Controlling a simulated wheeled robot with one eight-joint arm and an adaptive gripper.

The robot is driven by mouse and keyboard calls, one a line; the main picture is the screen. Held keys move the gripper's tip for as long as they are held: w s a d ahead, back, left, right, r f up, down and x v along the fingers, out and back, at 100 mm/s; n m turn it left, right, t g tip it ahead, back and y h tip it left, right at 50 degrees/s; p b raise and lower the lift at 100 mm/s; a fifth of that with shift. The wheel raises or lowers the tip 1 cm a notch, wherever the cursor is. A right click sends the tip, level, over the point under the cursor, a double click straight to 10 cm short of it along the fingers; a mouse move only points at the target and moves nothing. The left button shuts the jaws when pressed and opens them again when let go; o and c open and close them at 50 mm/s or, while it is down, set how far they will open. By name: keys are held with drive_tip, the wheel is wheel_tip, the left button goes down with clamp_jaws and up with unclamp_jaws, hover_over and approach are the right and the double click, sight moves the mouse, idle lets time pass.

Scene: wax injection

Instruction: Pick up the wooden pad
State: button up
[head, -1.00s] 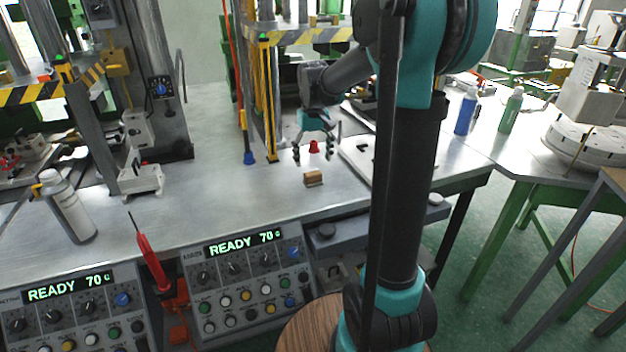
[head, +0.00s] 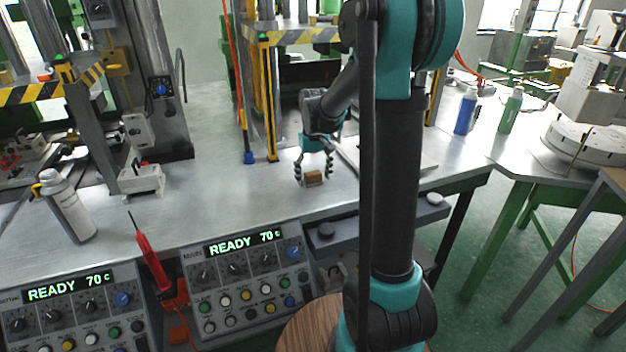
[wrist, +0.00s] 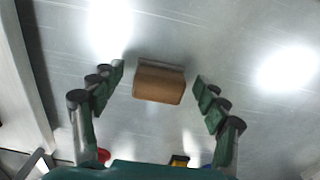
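The wooden pad (head: 314,178) is a small brown block on the grey metal table, in front of the press. In the wrist view the pad (wrist: 159,83) lies between and slightly beyond my fingertips, with a thin grey edge along its far side. My gripper (head: 313,175) is open and low over the table, its fingers on either side of the pad. In the wrist view there is a gap between the pad and each finger of my gripper (wrist: 161,83).
A white spray bottle (head: 69,207) stands at the left of the table. Control panels (head: 247,277) line the front edge. Blue (head: 465,112) and green (head: 510,112) bottles stand at the right. A red object (wrist: 103,156) shows near the wrist view's bottom.

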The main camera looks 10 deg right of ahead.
sight(314, 174)
drive_tip(key=shift+s, duration=0.1)
drive_tip(key=c, duration=1.3)
drive_tip(key=shift+o, duration=0.2)
drive_tip(key=shift+r, duration=0.15)
wheel_tip(314, 174, up, 20)
drive_tip(key=o, duration=0.5)
drive_tip(key=shift+c, duration=1.3)
